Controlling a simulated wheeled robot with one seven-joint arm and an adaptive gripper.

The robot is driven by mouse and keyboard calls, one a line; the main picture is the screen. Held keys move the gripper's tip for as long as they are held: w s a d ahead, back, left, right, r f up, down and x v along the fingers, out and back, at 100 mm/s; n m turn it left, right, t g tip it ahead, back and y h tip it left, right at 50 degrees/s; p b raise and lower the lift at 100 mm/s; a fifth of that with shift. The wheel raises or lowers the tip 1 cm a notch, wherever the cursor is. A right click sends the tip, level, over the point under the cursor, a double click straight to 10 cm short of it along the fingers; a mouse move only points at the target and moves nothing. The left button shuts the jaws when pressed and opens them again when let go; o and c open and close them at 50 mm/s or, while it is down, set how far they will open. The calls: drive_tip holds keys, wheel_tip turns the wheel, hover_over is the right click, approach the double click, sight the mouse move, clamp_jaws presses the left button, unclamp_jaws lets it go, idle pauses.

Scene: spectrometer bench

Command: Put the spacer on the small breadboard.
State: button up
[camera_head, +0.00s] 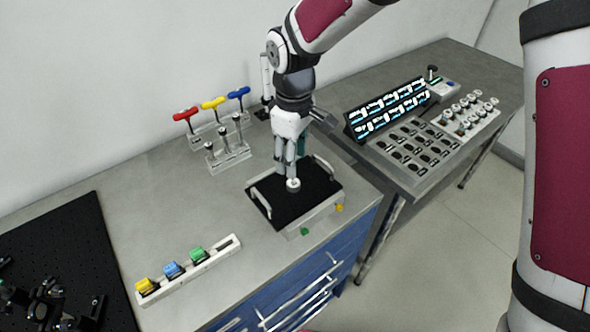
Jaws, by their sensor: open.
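The small breadboard (272,208) is a black plate with two light handles, near the right end of the grey bench. My gripper (290,178) points down over its middle, with its fingertips low and close to the surface. A small white round piece with a dark centre, which looks like the spacer (293,185), shows right at the fingertips over the black plate. My gripper is open. I cannot tell whether the fingers touch the piece, and they partly hide the plate behind them.
Red, yellow and blue-handled drivers (213,103) stand in a clear rack behind left. A white holder (193,272) with yellow, blue and green blocks lies front left. A large black breadboard (85,240) with parts is far left. A side table with a panel (419,164) stands right.

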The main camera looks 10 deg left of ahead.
drive_tip(key=shift+r+b, duration=0.35)
drive_tip(key=shift+r, duration=1.95)
drive_tip(key=s+d+r+m+t, duration=0.1)
drive_tip(key=s+d+r+m, duration=0.15)
drive_tip(key=d+r, duration=0.45)
drive_tip(key=s+d+r+m+t, duration=0.2)
drive_tip(key=d+r+m, duration=0.25)
drive_tip(key=d, duration=0.45)
drive_tip(key=s+d+r+m+t, duration=0.2)
drive_tip(key=s+d+m, duration=0.5)
drive_tip(key=s+d, duration=0.5)
drive_tip(key=shift+s+d+r+t, duration=0.3)
drive_tip(key=shift+s+r, duration=0.25)
drive_tip(key=shift+s, duration=0.05)
